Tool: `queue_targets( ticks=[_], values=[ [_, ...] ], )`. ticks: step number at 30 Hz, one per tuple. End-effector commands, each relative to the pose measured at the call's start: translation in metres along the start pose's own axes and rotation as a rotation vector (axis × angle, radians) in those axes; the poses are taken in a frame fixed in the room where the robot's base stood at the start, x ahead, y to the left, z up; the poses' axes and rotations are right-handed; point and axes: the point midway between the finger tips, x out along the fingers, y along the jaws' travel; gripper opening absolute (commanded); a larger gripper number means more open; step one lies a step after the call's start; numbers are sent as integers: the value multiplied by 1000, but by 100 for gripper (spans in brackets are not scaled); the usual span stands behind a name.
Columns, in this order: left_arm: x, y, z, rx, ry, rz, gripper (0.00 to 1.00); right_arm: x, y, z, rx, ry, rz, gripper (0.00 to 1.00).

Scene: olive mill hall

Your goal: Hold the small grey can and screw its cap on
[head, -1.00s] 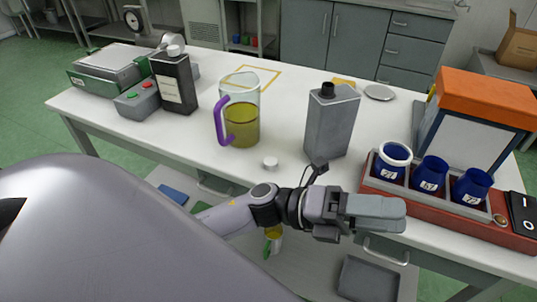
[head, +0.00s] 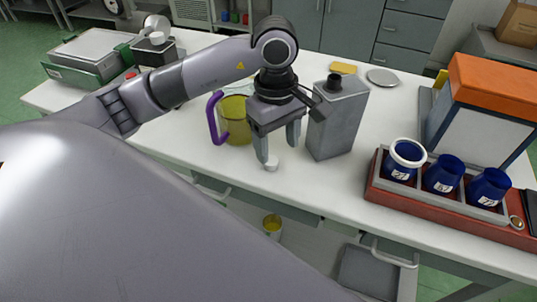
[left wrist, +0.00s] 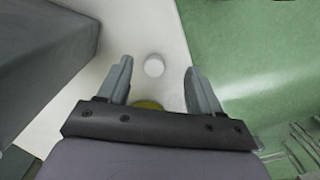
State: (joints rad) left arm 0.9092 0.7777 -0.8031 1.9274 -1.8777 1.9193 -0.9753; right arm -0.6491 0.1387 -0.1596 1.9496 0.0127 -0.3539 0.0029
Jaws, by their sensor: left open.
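The grey can (head: 337,122), a flat-sided metal can with a dark neck on top, stands upright on the white table. A small white cap (head: 271,164) lies on the table to its left, near the front edge. My left gripper (head: 278,149) is open and points down above the cap, just left of the can. In the left wrist view the cap (left wrist: 154,67) shows between the spread fingers (left wrist: 157,68), with nothing held. A grey surface at the left there seems to be the can (left wrist: 40,50). My right gripper is not in view.
A jug of yellow-green liquid (head: 236,128) with a purple handle stands behind my left gripper. A red rack (head: 440,207) holds blue cups at the right, by an orange-topped box (head: 490,90). A dark bottle and a scale (head: 92,60) stand at the left.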

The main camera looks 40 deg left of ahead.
Motion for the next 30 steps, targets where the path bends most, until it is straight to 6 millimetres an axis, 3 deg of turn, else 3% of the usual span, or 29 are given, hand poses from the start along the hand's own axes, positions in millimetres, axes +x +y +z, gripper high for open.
queue_targets(
  ticks=[4,13,22,30],
  values=[
    [-7,-1,-13,0,63,-2,65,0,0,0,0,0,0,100],
    [-7,-1,-14,0,65,-3,65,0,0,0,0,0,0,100],
    [12,0,-15,1,62,-4,65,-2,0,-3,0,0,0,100],
    [13,0,-15,1,62,-3,65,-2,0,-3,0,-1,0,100]
  ],
)
